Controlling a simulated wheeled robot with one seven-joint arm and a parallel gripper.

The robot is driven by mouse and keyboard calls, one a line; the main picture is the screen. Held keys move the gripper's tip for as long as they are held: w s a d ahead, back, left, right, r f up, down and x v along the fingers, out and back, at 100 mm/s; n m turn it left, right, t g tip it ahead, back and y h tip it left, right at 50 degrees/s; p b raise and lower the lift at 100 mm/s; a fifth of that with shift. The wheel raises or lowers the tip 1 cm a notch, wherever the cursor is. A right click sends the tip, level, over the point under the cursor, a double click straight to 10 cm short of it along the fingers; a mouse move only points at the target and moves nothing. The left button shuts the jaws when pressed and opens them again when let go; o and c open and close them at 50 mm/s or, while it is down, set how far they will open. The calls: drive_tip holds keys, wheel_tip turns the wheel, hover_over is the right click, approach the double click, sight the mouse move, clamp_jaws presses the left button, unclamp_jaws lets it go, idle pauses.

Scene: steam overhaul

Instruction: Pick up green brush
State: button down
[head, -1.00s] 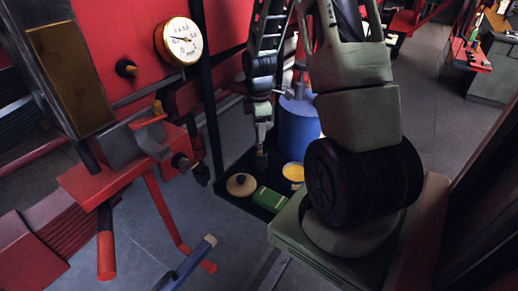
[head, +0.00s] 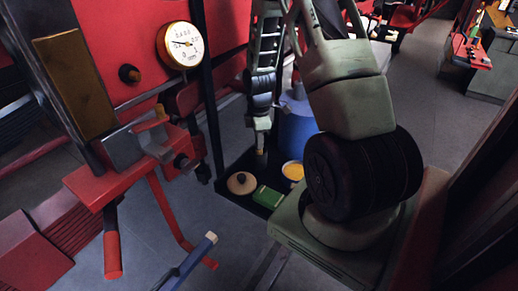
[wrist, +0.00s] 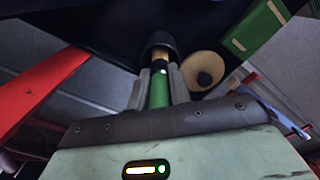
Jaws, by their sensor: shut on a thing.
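The green brush shows in the wrist view as a green handle (wrist: 158,95) with a tan band and a dark round end beyond it. My gripper (wrist: 159,82) is shut on the green handle, one finger on each side. In the head view my gripper (head: 261,141) points down above the dark tray (head: 228,200). The brush is too small and dark there to make out clearly.
In the tray are a round tan lid with a dark knob (head: 241,183), a green box (head: 268,197) and a yellow-topped tin (head: 293,171). A blue can (head: 297,130) stands behind. Red machinery with a gauge (head: 181,45) is at left.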

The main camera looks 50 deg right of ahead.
drive_tip(key=shift+r+b, duration=1.35)
drive_tip(key=shift+r, duration=3.7)
